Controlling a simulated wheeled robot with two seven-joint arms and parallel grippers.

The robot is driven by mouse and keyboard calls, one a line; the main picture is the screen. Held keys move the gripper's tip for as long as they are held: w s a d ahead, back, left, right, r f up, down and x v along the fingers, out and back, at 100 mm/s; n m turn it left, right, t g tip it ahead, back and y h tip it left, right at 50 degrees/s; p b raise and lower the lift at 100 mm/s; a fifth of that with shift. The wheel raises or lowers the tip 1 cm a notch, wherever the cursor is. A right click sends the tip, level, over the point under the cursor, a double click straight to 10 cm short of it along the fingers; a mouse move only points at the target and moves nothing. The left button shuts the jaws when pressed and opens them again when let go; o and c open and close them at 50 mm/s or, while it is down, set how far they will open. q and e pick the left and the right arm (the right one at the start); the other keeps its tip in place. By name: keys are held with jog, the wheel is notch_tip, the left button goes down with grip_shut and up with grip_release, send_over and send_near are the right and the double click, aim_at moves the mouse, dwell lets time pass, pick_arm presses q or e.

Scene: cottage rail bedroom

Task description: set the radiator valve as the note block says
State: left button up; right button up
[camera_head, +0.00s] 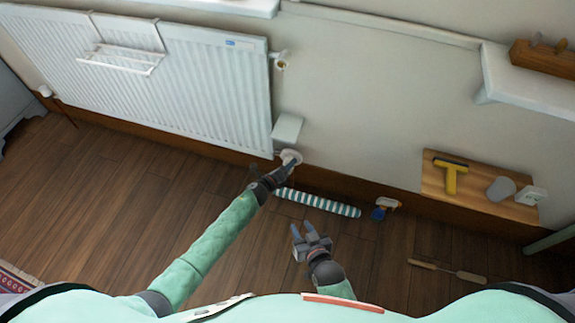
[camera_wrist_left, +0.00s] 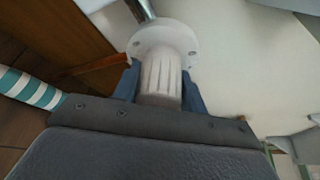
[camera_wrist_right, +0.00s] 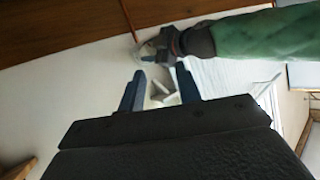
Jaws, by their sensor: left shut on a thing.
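The white radiator (camera_head: 170,75) hangs on the wall at the upper left. Its valve (camera_head: 290,157) is at the lower right corner. My left gripper (camera_head: 286,165) is shut on the valve. In the left wrist view the ribbed white valve head (camera_wrist_left: 161,78) sits between the two fingers, in front of a round white collar (camera_wrist_left: 165,38). My right gripper (camera_head: 308,236) is open and empty above the floor, right of my left gripper. In the right wrist view its fingers (camera_wrist_right: 160,90) are apart. A small white block or card (camera_head: 287,128) is beside the radiator above the valve; no writing is readable.
A striped roll (camera_head: 317,203) lies along the skirting, with a blue spray bottle (camera_head: 383,208) right of it. A wooden board (camera_head: 470,206) carries a yellow scraper (camera_head: 451,175). A wooden-handled tool (camera_head: 447,270) lies on the floor. A white shelf (camera_head: 525,85) juts out at upper right.

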pick_arm(q)
jog(key=shift+s+d+f, duration=0.1)
pick_arm(e)
jog(key=shift+s+d+f+g, duration=0.1)
jog(key=shift+s+f+g, duration=0.25)
jog(key=shift+f, duration=0.2)
jog(key=shift+s+f+g, duration=0.25)
jog(key=shift+s+f, duration=0.05)
jog(key=shift+f, duration=0.25)
pick_arm(q)
jog(key=o, duration=1)
jog(key=shift+s+a+r, duration=0.2)
jog(key=shift+s+a, duration=0.2)
jog(key=shift+a, duration=0.05)
jog(key=shift+p+v, duration=0.45)
jog(key=shift+v, duration=2.8)
pick_arm(e)
jog(key=s+f+g, duration=0.3)
jog(key=s+f, duration=0.3)
jog(key=f, duration=0.1)
jog(key=shift+d+f+h, duration=0.3)
jog(key=shift+d, duration=0.05)
jog(key=shift+w, duration=0.1)
